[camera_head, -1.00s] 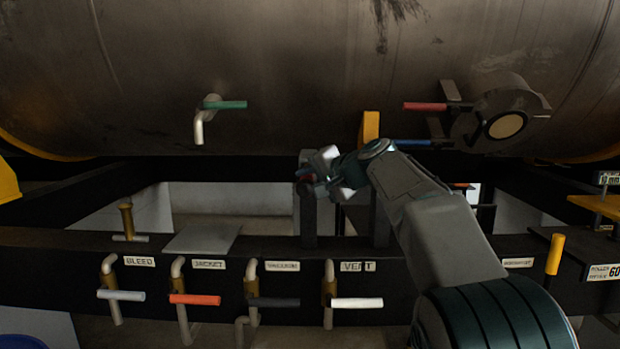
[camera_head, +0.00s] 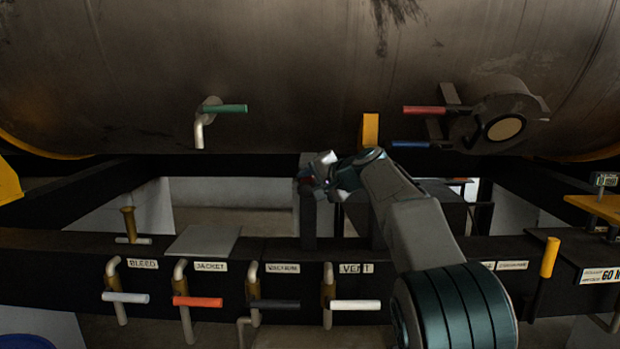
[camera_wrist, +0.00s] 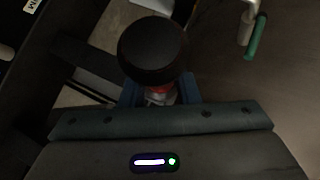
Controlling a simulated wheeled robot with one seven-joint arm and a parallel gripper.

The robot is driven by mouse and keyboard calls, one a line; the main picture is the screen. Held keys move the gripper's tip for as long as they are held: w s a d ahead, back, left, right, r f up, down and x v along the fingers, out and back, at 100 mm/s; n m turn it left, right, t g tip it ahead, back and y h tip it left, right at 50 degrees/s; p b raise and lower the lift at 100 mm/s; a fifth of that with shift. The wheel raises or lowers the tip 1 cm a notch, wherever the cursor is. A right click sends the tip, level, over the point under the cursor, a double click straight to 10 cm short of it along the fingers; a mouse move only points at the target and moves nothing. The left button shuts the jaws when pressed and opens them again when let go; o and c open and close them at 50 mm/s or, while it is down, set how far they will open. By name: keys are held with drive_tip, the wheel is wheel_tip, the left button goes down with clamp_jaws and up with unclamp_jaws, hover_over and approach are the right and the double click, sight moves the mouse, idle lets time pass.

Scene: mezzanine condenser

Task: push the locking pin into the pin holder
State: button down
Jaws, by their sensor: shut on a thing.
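My gripper (camera_head: 318,178) is at the small dark post (camera_head: 309,215) in the middle of the frame. In the wrist view my gripper's blue fingers (camera_wrist: 160,92) are shut on a part with a round black head (camera_wrist: 152,50) and a red band (camera_wrist: 160,87) behind it. This part looks like the locking pin. In the head view the pin is mostly hidden by my gripper. I cannot pick out the pin holder for certain, nor tell how far the pin is in it.
The large tank (camera_head: 290,70) hangs above. A green-handled valve (camera_head: 225,107) is at left and a red lever (camera_head: 425,109) at right. Several valve handles, such as the white one (camera_head: 355,305), jut from the front beam (camera_head: 230,292). A yellow post (camera_head: 549,258) stands at right.

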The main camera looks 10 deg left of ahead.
drive_tip(key=shift+w+a+r+p, duration=0.1)
drive_tip(key=shift+w+a+p, duration=0.1)
drive_tip(key=shift+w+p, duration=0.6)
drive_tip(key=shift+w+a+r+p, duration=0.1)
drive_tip(key=shift+w+a+p, duration=0.1)
drive_tip(key=shift+w+p, duration=0.55)
drive_tip(key=shift+w+f, duration=0.1)
drive_tip(key=shift+w, duration=0.15)
drive_tip(key=c, duration=1)
unclamp_jaws()
